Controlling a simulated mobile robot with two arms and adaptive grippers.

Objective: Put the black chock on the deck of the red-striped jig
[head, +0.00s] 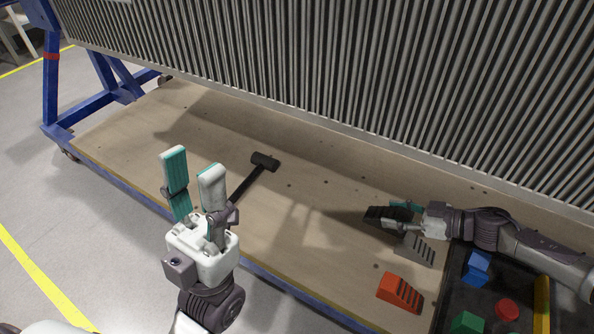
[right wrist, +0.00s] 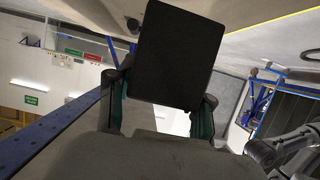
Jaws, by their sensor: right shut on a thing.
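The jig is a blue frame with a red stripe on its left post (head: 51,57) and a wooden deck (head: 310,225). My right gripper (head: 403,213) is shut on the black chock (head: 383,217), over the right part of the deck. Whether the chock touches the deck I cannot tell. In the right wrist view the chock (right wrist: 178,55) shows as a dark block between the fingers (right wrist: 160,108). My left gripper (head: 193,177) is open and empty, with its fingers pointing up, near the deck's front edge.
A grey chock (head: 415,249) sits just below the held chock, and an orange chock (head: 400,292) is nearer the front. A black tray (head: 455,290) with coloured blocks is at the right. A black mallet (head: 262,163) lies mid-deck. A ribbed panel (head: 330,75) rises behind.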

